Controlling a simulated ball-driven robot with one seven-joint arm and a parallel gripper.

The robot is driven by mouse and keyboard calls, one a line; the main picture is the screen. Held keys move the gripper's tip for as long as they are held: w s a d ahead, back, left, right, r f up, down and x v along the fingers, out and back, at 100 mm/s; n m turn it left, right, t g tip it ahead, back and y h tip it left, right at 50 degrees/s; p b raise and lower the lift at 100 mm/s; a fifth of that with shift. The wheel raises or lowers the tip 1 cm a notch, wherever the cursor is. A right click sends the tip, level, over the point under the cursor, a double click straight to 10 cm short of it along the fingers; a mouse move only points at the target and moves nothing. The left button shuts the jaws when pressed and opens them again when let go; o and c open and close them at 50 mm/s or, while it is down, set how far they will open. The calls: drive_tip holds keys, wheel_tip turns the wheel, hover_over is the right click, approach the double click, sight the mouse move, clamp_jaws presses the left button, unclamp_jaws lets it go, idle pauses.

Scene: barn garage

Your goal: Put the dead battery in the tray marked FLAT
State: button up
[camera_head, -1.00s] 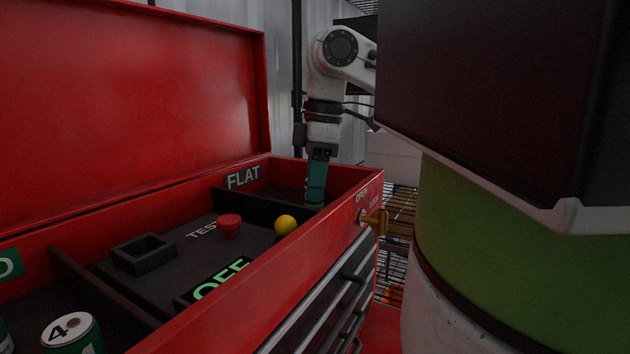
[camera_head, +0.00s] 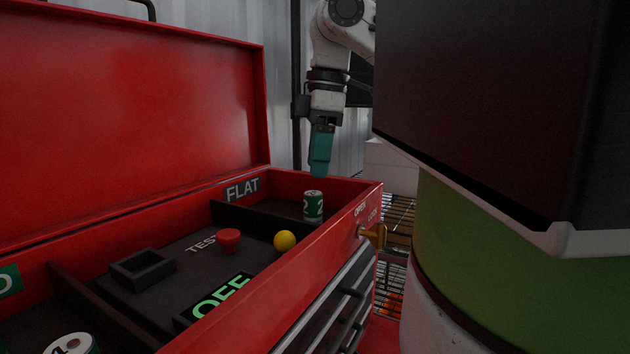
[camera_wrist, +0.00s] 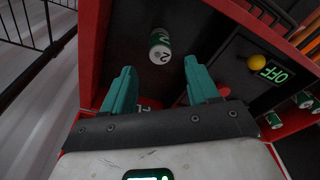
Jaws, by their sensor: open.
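A green and white battery marked 2 (camera_head: 313,206) stands in the FLAT tray (camera_head: 262,203), the far compartment of the red chest. It also shows in the wrist view (camera_wrist: 160,46), apart from the fingers. My gripper (camera_head: 319,172) is above that compartment, its teal fingers clear of the battery. In the wrist view my gripper (camera_wrist: 160,82) has its two fingers spread with nothing between them. The FLAT label (camera_head: 242,189) is on the chest's inner back wall. A battery marked 4 (camera_head: 71,345) is cut off at the bottom left.
The middle compartment holds an empty square holder (camera_head: 143,268), a red button (camera_head: 229,240), a yellow ball (camera_head: 285,241) and a lit OFF sign (camera_head: 218,296). The chest's raised red lid (camera_head: 130,110) stands behind. A brass key-like fitting (camera_head: 374,235) juts from the front.

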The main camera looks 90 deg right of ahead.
drive_tip(key=r, duration=0.5)
drive_tip(key=shift+s+r+p, duration=0.15)
drive_tip(key=shift+s+p, duration=0.2)
